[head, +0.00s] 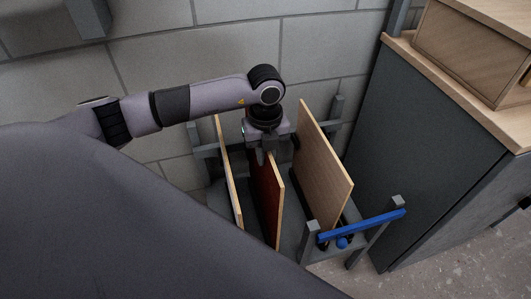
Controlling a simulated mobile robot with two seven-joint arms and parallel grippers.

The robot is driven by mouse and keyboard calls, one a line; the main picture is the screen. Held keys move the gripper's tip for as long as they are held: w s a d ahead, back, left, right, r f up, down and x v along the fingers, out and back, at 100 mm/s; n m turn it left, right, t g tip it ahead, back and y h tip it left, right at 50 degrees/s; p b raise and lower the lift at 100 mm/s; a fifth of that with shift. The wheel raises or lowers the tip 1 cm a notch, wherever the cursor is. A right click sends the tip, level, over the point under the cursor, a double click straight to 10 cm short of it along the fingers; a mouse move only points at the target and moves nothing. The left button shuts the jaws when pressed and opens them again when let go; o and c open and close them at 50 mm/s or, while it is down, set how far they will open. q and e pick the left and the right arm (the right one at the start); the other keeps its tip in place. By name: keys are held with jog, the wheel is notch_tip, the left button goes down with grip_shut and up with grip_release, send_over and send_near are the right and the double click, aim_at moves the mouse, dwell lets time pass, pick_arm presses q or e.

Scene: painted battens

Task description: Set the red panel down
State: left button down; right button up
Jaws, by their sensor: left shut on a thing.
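The red panel (266,194) stands on edge in a grey rack (310,240), between two wooden panels. Its broad face is dark red and its edge is pale wood. My left gripper (265,155) points down and is shut on the top edge of the red panel. The lower edge of the red panel is hidden, so I cannot tell whether it touches the rack's base. My right gripper is not in the head view.
A pale wooden panel (322,165) leans on the right, and another thin panel (228,172) stands on the left. A blue bar (362,225) crosses the rack's front right. A dark cabinet (425,150) stands close on the right. A block wall (330,65) is behind.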

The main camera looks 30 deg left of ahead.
pick_arm(q)
notch_tip(320, 180, up, 2)
jog(key=shift+r+p, duration=0.1)
jog(key=shift+p, duration=0.5)
jog(key=shift+d, duration=0.15)
